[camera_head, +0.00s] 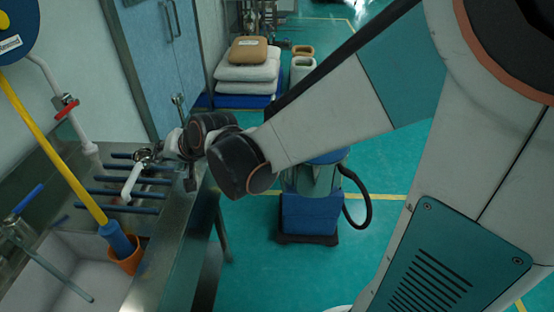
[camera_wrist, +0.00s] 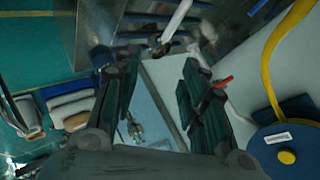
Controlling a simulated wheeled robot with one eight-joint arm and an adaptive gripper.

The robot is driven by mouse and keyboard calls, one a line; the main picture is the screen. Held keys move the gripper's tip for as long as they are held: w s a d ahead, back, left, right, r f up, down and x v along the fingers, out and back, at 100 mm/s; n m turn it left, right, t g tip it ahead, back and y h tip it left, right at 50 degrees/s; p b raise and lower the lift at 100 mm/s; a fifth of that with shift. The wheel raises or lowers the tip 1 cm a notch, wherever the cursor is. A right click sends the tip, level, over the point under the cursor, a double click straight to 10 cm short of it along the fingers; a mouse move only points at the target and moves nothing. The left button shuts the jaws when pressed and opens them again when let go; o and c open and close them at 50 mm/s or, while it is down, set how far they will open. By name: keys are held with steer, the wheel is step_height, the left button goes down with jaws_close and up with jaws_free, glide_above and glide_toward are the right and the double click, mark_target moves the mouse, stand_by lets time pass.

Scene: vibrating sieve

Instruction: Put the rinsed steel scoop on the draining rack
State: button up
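The draining rack, a row of dark blue bars (camera_head: 122,193), is mounted over the steel counter at left in the head view. A pale, slim, bent piece (camera_head: 131,182), seemingly the scoop, lies across the bars. A pale rod with a metal end (camera_wrist: 177,20), likely the same piece, shows at the top of the wrist view, beyond the fingertips. My gripper (camera_wrist: 160,62) is open, its two dark fingers wide apart with nothing held between them. In the head view my gripper (camera_head: 150,156) is beside the rack's far end, partly hidden by my wrist.
The sink basin (camera_head: 45,285) is at lower left, with a blue-handled tap (camera_head: 28,199). A yellow hose (camera_head: 50,145) ends in a blue nozzle in an orange cup (camera_head: 128,262). A red-handled valve (camera_head: 66,106) is on the wall pipe. A blue wheeled machine (camera_head: 309,212) stands right of the counter.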

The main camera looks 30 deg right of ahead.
steer(key=s+d+r+n+g+h, duration=0.1)
steer(key=s+d+n, duration=0.2)
steer(key=s, duration=0.8)
steer(key=s+d+r+n+g+h, duration=0.1)
steer(key=s+d+r+n+h, duration=0.1)
steer(key=s+d, duration=0.5)
steer(key=s+n, duration=0.1)
steer(key=s, duration=0.4)
steer(key=shift+h, duration=0.3)
steer(key=shift+r, duration=0.1)
